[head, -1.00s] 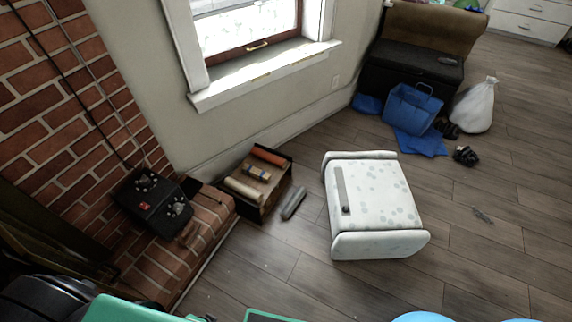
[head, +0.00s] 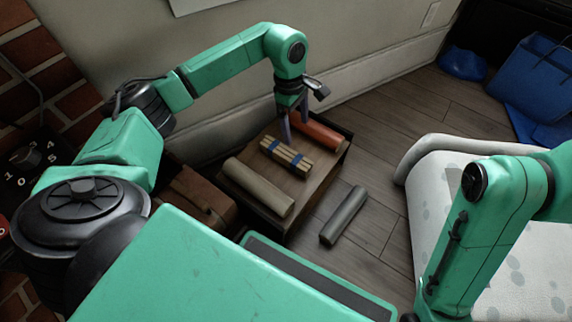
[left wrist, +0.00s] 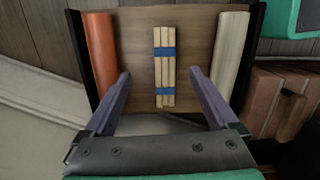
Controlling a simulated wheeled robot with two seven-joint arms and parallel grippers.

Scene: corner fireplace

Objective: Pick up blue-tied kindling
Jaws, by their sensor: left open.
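The blue-tied kindling (head: 285,157) is a small bundle of pale sticks with two blue bands. It lies on a wooden tray-like box (head: 254,204) between an orange roll and a cream roll. In the left wrist view the kindling (left wrist: 164,67) lies ahead of my fingertips, lined up between them. My left gripper (head: 292,122) is above the far side of the box, pointing down. Its two purple fingers (left wrist: 160,74) are spread wide with nothing between them touching. My right arm shows at the right, but its gripper is out of view.
The orange roll (head: 318,134) and cream roll (head: 258,187) flank the kindling. A grey cylinder (head: 343,215) lies on the floor beside the box. The wall (head: 215,128) is close behind the box.

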